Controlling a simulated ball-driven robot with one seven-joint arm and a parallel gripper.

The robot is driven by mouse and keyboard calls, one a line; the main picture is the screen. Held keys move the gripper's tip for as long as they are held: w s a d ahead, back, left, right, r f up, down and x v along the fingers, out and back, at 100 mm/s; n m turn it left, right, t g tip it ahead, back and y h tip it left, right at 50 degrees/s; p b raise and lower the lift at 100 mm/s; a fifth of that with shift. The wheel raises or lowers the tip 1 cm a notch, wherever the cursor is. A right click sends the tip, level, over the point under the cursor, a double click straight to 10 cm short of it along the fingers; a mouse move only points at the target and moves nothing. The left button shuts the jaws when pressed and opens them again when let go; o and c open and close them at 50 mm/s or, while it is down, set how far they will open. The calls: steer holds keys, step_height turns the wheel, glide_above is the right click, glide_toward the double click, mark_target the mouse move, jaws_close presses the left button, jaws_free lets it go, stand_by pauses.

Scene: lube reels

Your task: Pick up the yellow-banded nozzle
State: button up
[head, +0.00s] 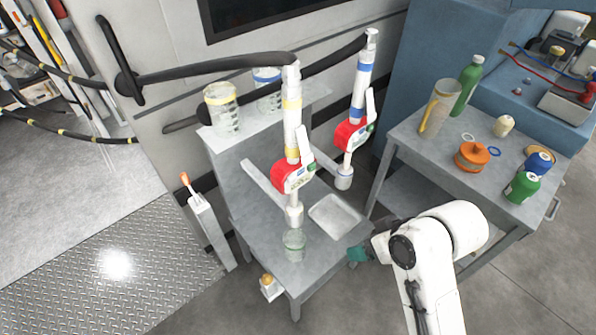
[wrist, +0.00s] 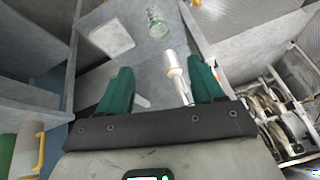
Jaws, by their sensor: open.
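The yellow-banded nozzle (head: 292,130) hangs upright in the head view, at the end of a black hose. It has a white tube, a yellow band near the top and a red body with a white lever. Its lower end is just above a clear jar (head: 293,245). A similar blue-banded nozzle (head: 357,110) hangs to its right. My gripper (head: 357,255) has teal fingers and is low, right of the nozzle and apart from it. In the wrist view my gripper (wrist: 162,82) is open, with a white part with a yellowish ring beyond the fingers; I cannot tell what it is.
A grey stand (head: 262,240) carries the jar and a pale tray (head: 338,214). Measuring jugs (head: 222,110) stand on its upper shelf. A side table (head: 432,150) at right holds bottles, cans and an orange container (head: 472,157). A lever post (head: 208,225) stands left.

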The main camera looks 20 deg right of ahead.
steer(key=w+r+n+t+y+b, duration=0.1)
steer(key=w+r+n+t+y, duration=0.15)
steer(key=w+r, duration=0.8)
steer(key=n+t+y+b, duration=0.1)
steer(key=n+t+y, duration=0.2)
steer(key=t, duration=0.1)
glide_toward(300, 105)
steer(key=x, duration=0.4)
steer(key=shift+a+r, duration=0.25)
steer(key=shift+a, duration=0.05)
steer(key=shift+d+f+p+x, duration=0.15)
steer(key=shift+p+x, duration=0.25)
steer(key=shift+x, duration=1.25)
steer(key=shift+d+f+p+x, duration=0.15)
steer(key=shift+p+x, duration=0.25)
steer(key=shift+x, duration=1.25)
steer(key=shift+c, duration=0.3)
jaws_close()
